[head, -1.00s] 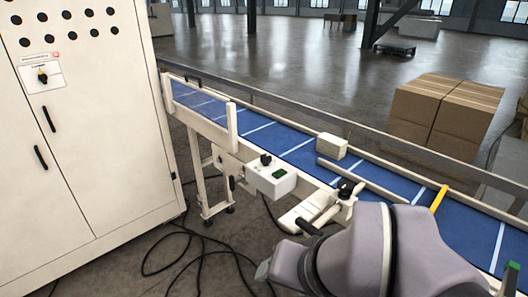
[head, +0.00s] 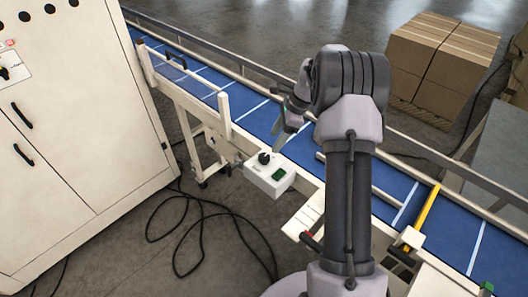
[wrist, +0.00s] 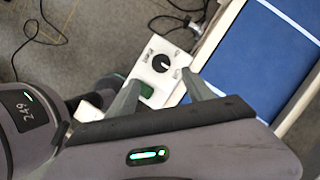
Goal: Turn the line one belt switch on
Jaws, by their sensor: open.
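The line one belt switch is a black rotary knob (head: 264,158) on a small white box (head: 256,180) fixed to the near side of the blue conveyor belt. The box also carries a green rectangle (head: 278,175). In the wrist view the knob (wrist: 160,63) shows a pale pointer mark; its printed labels are too small to read surely. My gripper (head: 277,148) is just above the box, pointing down. In the wrist view my gripper (wrist: 162,81) is open, its two fingers apart with the knob showing just beyond the tips. I cannot tell whether they touch anything.
A cream cabinet (head: 75,130) with its own rotary switch stands at the left. Black cables (head: 205,212) lie on the floor below the box. Side rails (head: 225,120) edge the belt. Stacked cardboard boxes (head: 440,60) stand beyond it.

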